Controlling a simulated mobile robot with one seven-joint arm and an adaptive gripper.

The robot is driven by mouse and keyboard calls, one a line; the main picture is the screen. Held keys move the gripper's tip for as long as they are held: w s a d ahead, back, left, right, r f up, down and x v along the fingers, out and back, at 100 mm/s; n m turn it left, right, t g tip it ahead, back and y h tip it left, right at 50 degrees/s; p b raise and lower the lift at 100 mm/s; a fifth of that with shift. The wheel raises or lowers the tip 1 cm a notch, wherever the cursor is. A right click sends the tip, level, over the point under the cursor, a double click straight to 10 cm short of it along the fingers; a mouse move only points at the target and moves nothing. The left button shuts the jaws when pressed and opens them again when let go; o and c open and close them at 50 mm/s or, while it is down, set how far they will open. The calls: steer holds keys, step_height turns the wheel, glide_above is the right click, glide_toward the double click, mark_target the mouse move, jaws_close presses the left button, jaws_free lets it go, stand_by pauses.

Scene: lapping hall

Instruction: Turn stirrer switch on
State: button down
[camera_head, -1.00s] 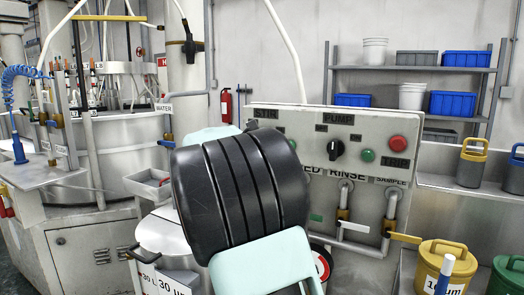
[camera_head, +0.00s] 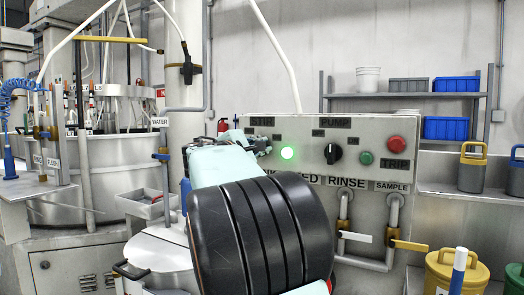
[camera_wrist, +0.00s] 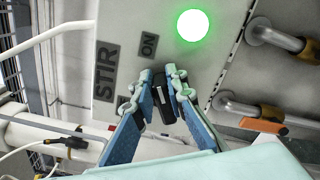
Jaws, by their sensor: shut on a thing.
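The grey control panel (camera_head: 300,132) carries a STIR label (camera_head: 262,121) at its upper left. In the wrist view the black stirrer switch knob (camera_wrist: 164,107) sits below the STIR label (camera_wrist: 106,72) and the ON mark (camera_wrist: 149,45). My gripper (camera_wrist: 166,92) has its fingers closed on the knob, one on each side. A round lamp (camera_wrist: 193,25) beside it glows bright green. The lit lamp (camera_head: 288,152) also shows in the head view, right of my gripper (camera_head: 262,146). There the knob is hidden by my gripper.
Right of the lamp are the black PUMP knob (camera_head: 333,153), a green button (camera_head: 366,158) and a red button (camera_head: 396,144). Shelves (camera_head: 400,96) hold bins behind.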

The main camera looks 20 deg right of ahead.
stand_by(0.3)
steer(key=c, duration=1.9)
jaws_free()
steer(key=shift+c, duration=0.2)
steer(key=v, duration=1.2)
